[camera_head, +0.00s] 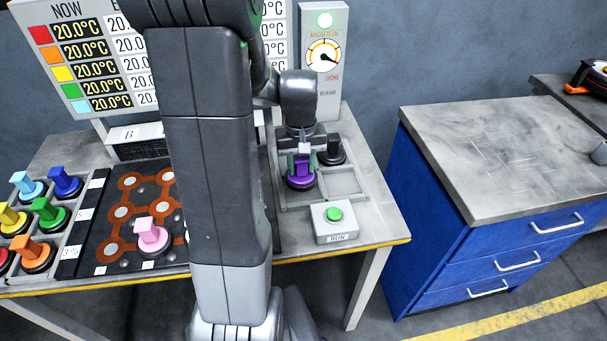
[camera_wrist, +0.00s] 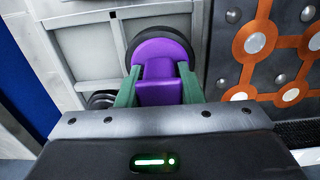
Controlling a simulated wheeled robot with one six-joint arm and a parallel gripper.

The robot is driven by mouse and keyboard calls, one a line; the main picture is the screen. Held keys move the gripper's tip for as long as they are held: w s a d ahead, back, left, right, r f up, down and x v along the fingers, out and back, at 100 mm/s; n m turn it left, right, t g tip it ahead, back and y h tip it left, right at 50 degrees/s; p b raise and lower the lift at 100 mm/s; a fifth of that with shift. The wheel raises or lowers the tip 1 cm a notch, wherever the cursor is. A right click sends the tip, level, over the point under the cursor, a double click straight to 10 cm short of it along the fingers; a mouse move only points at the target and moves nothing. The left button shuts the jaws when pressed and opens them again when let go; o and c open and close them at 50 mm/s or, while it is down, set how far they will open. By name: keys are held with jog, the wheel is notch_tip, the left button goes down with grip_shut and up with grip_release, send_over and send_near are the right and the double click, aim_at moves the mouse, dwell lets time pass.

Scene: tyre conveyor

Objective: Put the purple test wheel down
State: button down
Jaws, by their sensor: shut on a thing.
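The purple test wheel (camera_head: 300,172) has a black tyre and a purple handle. In the head view it is at the front left compartment of the grey tray (camera_head: 344,182), right of my arm. My gripper (camera_head: 303,152) is above it, shut on its purple handle. In the wrist view the purple wheel (camera_wrist: 160,68) sits between the green fingers of my gripper (camera_wrist: 161,88), with the tray's compartments around it. Whether the tyre touches the tray floor I cannot tell.
A black wheel (camera_head: 332,152) stands in the compartment behind. The RUN box with a green button (camera_head: 334,214) is in front of the tray. A pink wheel (camera_head: 152,235) stands on the orange-patterned board (camera_head: 115,228). Several coloured wheels fill a rack at left. The front right compartment is empty.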

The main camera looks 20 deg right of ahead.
aim_at(301, 176)
jog(key=shift+f, duration=2.05)
jog(key=shift+f, duration=0.1)
jog(key=shift+d+f, duration=0.1)
jog(key=shift+f, duration=0.05)
jog(key=c, duration=1)
grip_release()
notch_tip(301, 176, up, 12)
jog(key=shift+r, duration=0.25)
